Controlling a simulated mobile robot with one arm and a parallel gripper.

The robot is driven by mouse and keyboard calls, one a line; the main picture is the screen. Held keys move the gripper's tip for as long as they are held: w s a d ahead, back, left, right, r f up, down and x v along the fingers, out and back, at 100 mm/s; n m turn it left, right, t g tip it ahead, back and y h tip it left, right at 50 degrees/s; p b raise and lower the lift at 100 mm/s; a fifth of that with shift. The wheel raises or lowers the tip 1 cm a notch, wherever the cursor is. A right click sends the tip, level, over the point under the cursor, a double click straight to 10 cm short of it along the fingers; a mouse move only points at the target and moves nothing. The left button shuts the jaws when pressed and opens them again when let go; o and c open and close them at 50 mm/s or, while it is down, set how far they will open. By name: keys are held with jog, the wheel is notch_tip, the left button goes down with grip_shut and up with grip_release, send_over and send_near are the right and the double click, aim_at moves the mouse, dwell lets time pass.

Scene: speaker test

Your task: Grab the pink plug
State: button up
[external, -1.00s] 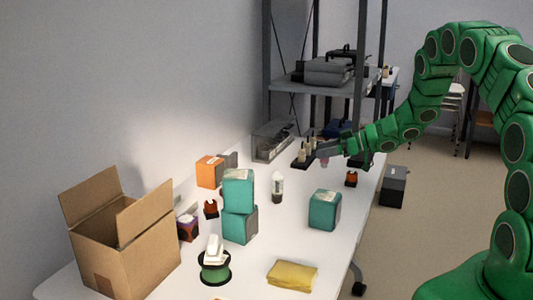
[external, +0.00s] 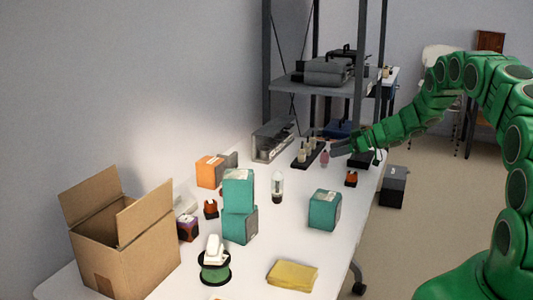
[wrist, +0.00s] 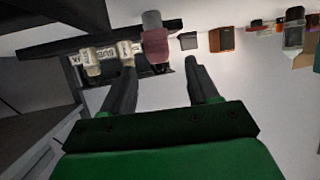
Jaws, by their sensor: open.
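The pink plug (wrist: 155,44), with a grey end, is in the upper middle of the wrist view, at the dark strip that holds pale plugs. It also shows in the external view (external: 325,158), just left of my gripper. My gripper (external: 334,145) is at the far end of the white table. In the wrist view my gripper (wrist: 160,64) is open and empty, with the plug beyond the fingertips and between their lines. I cannot tell the exact gap between them.
A dark rack (external: 298,163) with several pale plugs (wrist: 92,62) stands beside the pink plug. A small orange-and-black item (external: 351,179) and a teal box (external: 325,210) stand nearer the camera. The table's middle has free room.

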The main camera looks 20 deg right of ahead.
aim_at(326, 152)
jog(key=x, duration=0.5)
jog(key=shift+d+f, duration=0.1)
jog(key=c, duration=1)
jog(key=shift+c, duration=0.2)
